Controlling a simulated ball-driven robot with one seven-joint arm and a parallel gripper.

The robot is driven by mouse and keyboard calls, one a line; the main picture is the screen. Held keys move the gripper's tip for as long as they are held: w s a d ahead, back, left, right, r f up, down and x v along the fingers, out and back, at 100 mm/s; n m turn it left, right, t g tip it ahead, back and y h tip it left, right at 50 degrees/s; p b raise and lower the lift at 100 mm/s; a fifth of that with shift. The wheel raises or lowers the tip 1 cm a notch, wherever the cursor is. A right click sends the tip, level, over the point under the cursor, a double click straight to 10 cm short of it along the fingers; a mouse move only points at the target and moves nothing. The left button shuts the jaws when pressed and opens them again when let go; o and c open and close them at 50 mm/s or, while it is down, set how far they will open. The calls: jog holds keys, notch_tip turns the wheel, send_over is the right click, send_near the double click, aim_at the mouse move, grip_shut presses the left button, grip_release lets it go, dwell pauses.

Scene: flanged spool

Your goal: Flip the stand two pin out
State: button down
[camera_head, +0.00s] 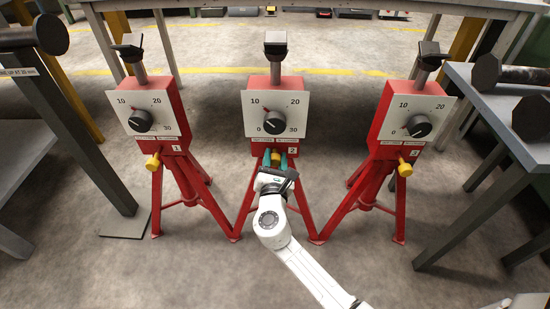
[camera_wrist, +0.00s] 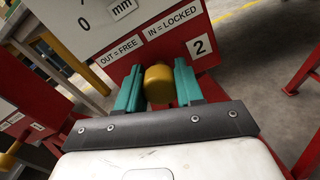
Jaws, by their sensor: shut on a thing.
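Stand two is the middle red tripod stand (camera_head: 275,85), with a white dial plate and a label "2". Its yellow pin (camera_wrist: 159,84) sticks out from the red front below the "OUT = FREE" and "IN = LOCKED" labels (camera_wrist: 148,45). The pin also shows in the head view (camera_head: 276,158). My gripper (camera_head: 276,165) is in front of stand two, and its teal fingers (camera_wrist: 160,85) are shut on the yellow pin, one on each side. How far the pin sits in the stand is hard to tell.
Stand one (camera_head: 155,110) is on the left and stand three (camera_head: 405,115) on the right, each with a yellow pin. A dark post (camera_head: 75,120) stands at the left. Bare concrete floor lies between.

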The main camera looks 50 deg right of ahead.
jog(key=v, duration=0.1)
jog(key=p+v, duration=0.1)
jog(key=v, duration=0.1)
jog(key=shift+s+r, duration=0.1)
jog(key=shift+r, duration=0.15)
jog(key=c, duration=0.7)
grip_release()
jog(key=shift+f, duration=0.1)
jog(key=p, duration=0.3)
send_near(275, 163)
jog(key=v, duration=0.2)
jog(key=shift+s+a, duration=0.3)
